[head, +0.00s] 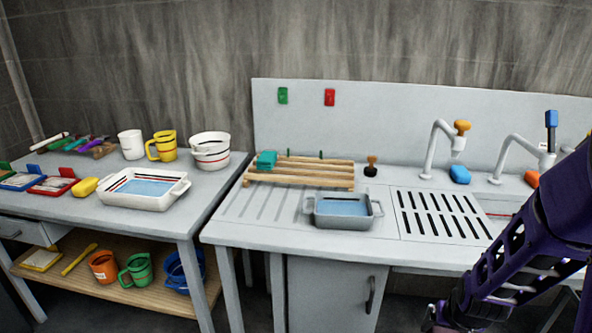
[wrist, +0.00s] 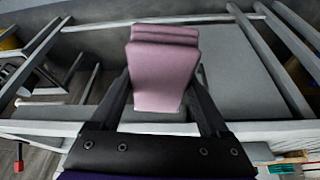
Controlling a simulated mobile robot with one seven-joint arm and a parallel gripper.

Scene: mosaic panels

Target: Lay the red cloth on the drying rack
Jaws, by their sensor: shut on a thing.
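My gripper (wrist: 165,88) is shut on a folded mauve-pink cloth (wrist: 166,62), which stands up between the two dark fingers in the wrist view. No plainly red cloth shows in the head view. The wooden slatted drying rack (head: 302,184) stands on the sink counter, left of centre in the head view. A small folded green cloth (head: 266,159) lies at its left end; the rest of its slats look bare. My purple arm reaches down at the right of the head view, well apart from the rack; the gripper's fingers and the cloth are not visible there.
A grey basin of water (head: 343,209) stands just in front of the rack. A dark stamp-like object (head: 371,166) is right of it. Taps (head: 446,145) rise behind the sink. The left table holds a white basin (head: 140,203), mugs and bowls. Grey frame bars surround the gripper in the wrist view.

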